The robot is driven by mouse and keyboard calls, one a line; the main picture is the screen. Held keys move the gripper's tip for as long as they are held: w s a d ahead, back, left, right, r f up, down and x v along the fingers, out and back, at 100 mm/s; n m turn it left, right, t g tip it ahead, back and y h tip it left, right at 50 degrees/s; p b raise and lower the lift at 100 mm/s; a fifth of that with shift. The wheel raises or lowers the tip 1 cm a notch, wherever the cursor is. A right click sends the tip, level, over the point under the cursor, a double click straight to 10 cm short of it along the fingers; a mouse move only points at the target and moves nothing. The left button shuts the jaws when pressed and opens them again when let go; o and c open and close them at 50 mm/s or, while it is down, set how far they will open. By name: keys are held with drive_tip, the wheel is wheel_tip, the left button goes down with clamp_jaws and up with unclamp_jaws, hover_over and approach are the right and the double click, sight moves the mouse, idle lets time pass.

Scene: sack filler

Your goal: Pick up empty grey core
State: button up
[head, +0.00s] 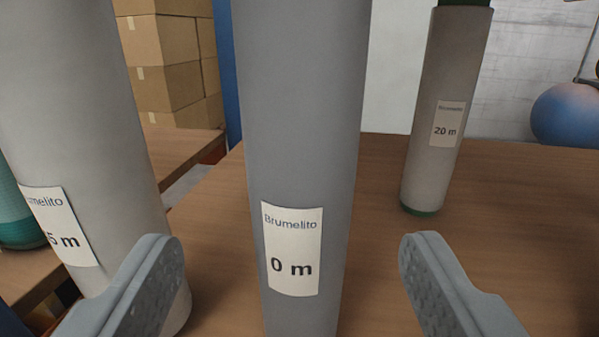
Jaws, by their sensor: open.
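A grey core (302,130) stands upright in the middle of the head view, labelled "Brumelito 0 m" (291,249). Its top and its foot run out of the picture. My gripper (292,262) is open, with one finger to the left of the grey core and one to the right. There is a gap on both sides, wider on the right. I cannot tell whether the fingertips reach as far as the core.
A pale roll (80,130), its label partly cut off, stands close on the left, behind my left finger. A roll marked "20 m" (440,100) with green ends stands back right on the wooden table (520,210). Boxes (165,60) are stacked behind. The table's right side is clear.

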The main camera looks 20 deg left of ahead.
sight(302, 210)
drive_tip(key=shift+r+x, duration=0.2)
drive_tip(key=shift+x, duration=1.35)
drive_tip(key=shift+r+x, duration=0.15)
drive_tip(key=shift+x, duration=1.45)
drive_tip(key=shift+d, duration=0.15)
drive_tip(key=c, duration=1.1)
